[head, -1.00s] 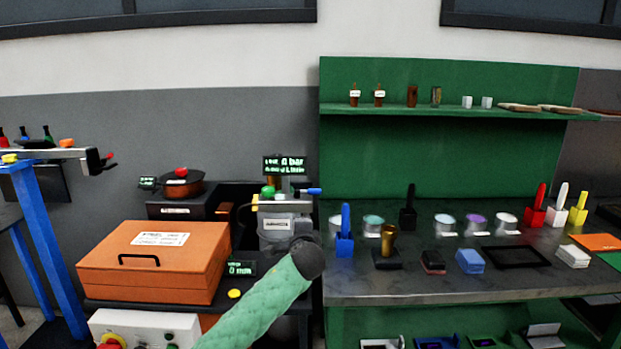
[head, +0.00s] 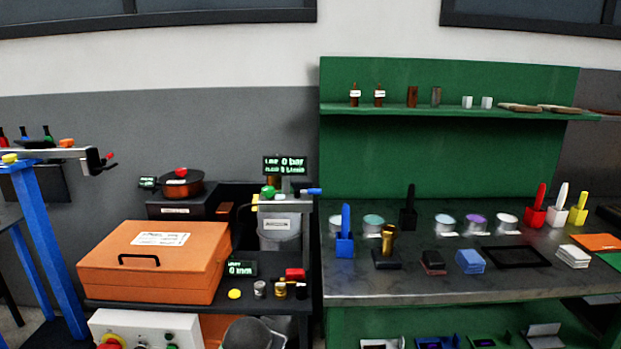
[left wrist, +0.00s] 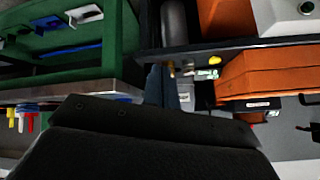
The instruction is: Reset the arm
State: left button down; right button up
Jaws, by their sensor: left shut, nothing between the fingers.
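My left gripper (left wrist: 161,75) shows in the left wrist view as dark shut fingers beyond the broad black gripper body. Nothing is held between them. My right gripper is in neither view. The wrist view appears turned over, with the orange case (left wrist: 262,78) at the right and the green shelving (left wrist: 62,40) at the upper left.
An orange case (head: 155,262) sits on a dark bench beside small brass fittings (head: 280,289). A white control box (head: 138,326) is below it. A grey worktop (head: 440,290) with brushes and tins is at the right. A blue stand (head: 45,235) is at the left.

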pick_arm(q)
jog(key=s+a+f+n+g, duration=0.1)
jog(key=s+f+g, duration=0.1)
jog(key=s+f, duration=0.6)
jog(key=s+a+f+g, duration=0.2)
jog(key=s+f, duration=0.7)
jog(key=s, duration=0.7)
jog(key=s+a+f+n+g, duration=0.1)
jog(key=s+a+f+g, duration=0.1)
jog(key=s+f, duration=0.7)
jog(key=s+g, duration=0.1)
jog(key=s, duration=0.2)
jog(key=shift+s+f+n, duration=0.15)
jog(key=shift+s+n, duration=0.15)
